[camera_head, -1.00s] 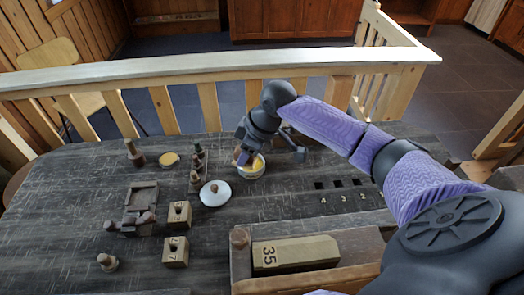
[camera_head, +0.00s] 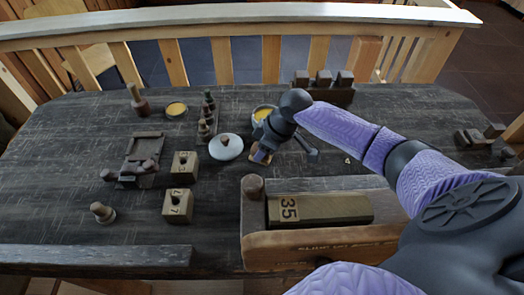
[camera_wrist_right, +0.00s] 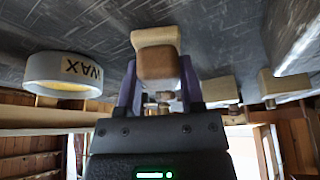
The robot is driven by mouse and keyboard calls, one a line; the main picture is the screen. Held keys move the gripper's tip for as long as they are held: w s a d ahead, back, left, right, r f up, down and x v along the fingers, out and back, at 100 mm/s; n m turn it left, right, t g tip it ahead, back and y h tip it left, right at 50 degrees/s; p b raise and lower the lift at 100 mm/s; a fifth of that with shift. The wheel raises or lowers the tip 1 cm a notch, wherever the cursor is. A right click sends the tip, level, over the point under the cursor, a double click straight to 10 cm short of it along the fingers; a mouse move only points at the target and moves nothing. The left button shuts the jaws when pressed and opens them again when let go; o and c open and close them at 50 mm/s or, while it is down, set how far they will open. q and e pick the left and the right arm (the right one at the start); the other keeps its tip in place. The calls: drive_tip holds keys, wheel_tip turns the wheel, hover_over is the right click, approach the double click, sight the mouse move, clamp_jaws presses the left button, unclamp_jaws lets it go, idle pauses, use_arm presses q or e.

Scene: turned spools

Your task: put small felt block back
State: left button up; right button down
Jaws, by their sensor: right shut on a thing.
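In the right wrist view the block has a brown wooden body and a paler tan layer facing the table. It sits between the purple fingers; whether it touches the table I cannot tell. The wax tin also shows in the right wrist view (camera_wrist_right: 62,72), at the left. My left gripper is not in view.
A wooden box (camera_head: 310,245) holding a bar marked 35 stands at the front. Two numbered blocks (camera_head: 184,167) (camera_head: 177,202) and a dark rack of spools (camera_head: 207,125) stand left. A dark three-post piece (camera_head: 324,88) stands behind.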

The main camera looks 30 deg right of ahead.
drive_tip(key=shift+f, duration=0.1)
drive_tip(key=shift+c, duration=1.1)
unclamp_jaws()
drive_tip(key=shift+f, duration=0.1)
drive_tip(key=p+v, duration=0.5)
drive_tip(key=v, duration=0.7)
drive_tip(key=shift+w, duration=0.1)
